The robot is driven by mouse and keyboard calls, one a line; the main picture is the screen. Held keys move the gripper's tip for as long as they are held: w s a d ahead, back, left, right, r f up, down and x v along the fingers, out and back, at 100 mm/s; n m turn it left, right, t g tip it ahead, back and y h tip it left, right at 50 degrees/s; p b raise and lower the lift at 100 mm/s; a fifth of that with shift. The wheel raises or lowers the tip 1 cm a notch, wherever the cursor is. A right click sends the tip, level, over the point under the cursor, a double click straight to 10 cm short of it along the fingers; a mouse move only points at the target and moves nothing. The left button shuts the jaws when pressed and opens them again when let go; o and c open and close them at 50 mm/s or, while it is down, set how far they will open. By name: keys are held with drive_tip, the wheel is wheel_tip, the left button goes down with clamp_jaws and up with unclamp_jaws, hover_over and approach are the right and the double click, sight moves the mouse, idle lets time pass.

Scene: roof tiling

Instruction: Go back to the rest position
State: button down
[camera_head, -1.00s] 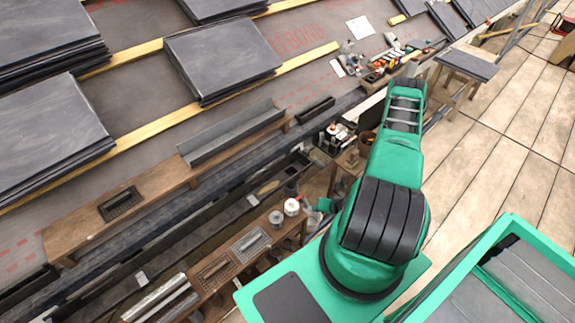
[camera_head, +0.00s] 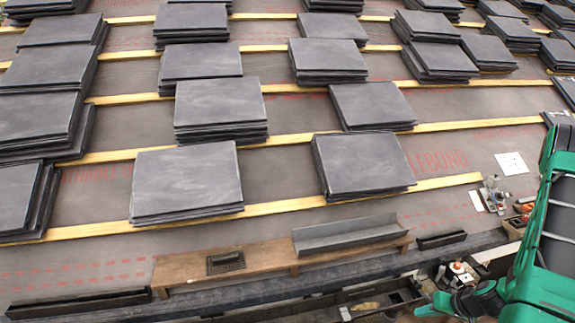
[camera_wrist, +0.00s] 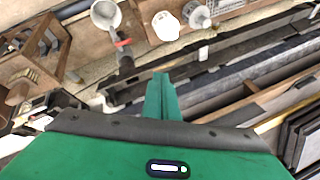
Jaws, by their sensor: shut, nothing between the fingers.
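My gripper (camera_wrist: 160,97) shows in the wrist view as two green fingers closed together, with nothing between them. It hangs in the air above the work area. In the camera_head view, the green arm is at the right edge. The green end of my gripper (camera_head: 450,303) is low beside it, near the bench clutter.
Stacks of dark slates (camera_head: 187,180) lie along yellow battens (camera_head: 300,200) on the roof. A wooden plank (camera_head: 180,268) carries a grey metal channel (camera_head: 345,234). In the wrist view, a grey cup (camera_wrist: 106,14) and a white pot (camera_wrist: 166,25) stand close by.

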drive_tip(key=s+a+r+g+h, duration=0.1)
drive_tip(key=s+r+g, duration=0.15)
drive_tip(key=r, duration=1.05)
drive_tip(key=s+a+r+g+h, duration=0.15)
drive_tip(key=s+r, duration=0.25)
drive_tip(key=r, duration=0.8)
drive_tip(key=s+a+r+m+g, duration=0.1)
drive_tip(key=s+a+r+m, duration=0.2)
drive_tip(key=s+r, duration=1.1)
drive_tip(key=shift+s+a+r, duration=0.25)
drive_tip(key=shift+s+a, duration=0.2)
drive_tip(key=shift+a, duration=0.7)
drive_tip(key=shift+h, duration=0.25)
